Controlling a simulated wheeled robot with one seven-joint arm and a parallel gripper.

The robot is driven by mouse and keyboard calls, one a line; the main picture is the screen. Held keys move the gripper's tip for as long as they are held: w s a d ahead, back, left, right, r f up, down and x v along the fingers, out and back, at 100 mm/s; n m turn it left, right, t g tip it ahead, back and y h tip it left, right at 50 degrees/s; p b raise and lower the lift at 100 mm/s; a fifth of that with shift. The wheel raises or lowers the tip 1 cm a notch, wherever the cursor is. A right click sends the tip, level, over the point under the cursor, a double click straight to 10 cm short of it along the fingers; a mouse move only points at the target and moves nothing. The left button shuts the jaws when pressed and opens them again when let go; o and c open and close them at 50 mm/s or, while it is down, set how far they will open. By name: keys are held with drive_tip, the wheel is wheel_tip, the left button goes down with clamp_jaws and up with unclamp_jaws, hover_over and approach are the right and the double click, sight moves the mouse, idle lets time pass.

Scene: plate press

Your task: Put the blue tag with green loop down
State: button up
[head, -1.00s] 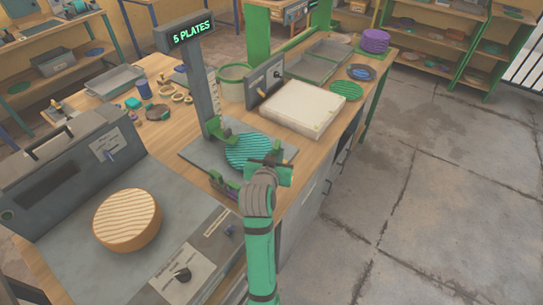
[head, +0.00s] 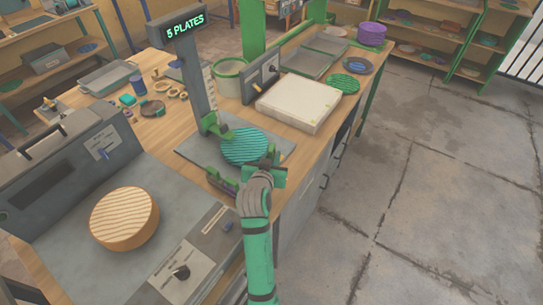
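My gripper (head: 266,168) is at the front right edge of the grey stand under the "5 PLATES" sign, beside a round teal ribbed plate (head: 243,146). The gripper is seen from behind and above, and my wrist hides its fingertips. I cannot tell whether it is open or shut, or whether it holds anything. I cannot make out a blue tag with a green loop in this view; it may be hidden by my gripper.
A pale square slab (head: 298,103) lies behind the stand (head: 190,150). A tan ribbed disc (head: 124,218) sits on the grey machine at front left. Small parts and a grey tray (head: 110,78) lie at back left. Purple plates (head: 371,34) are stacked at the far end. Floor is clear right.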

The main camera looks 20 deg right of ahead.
drive_tip(key=shift+r, duration=0.2)
drive_tip(key=v, duration=1.2)
idle(0.4)
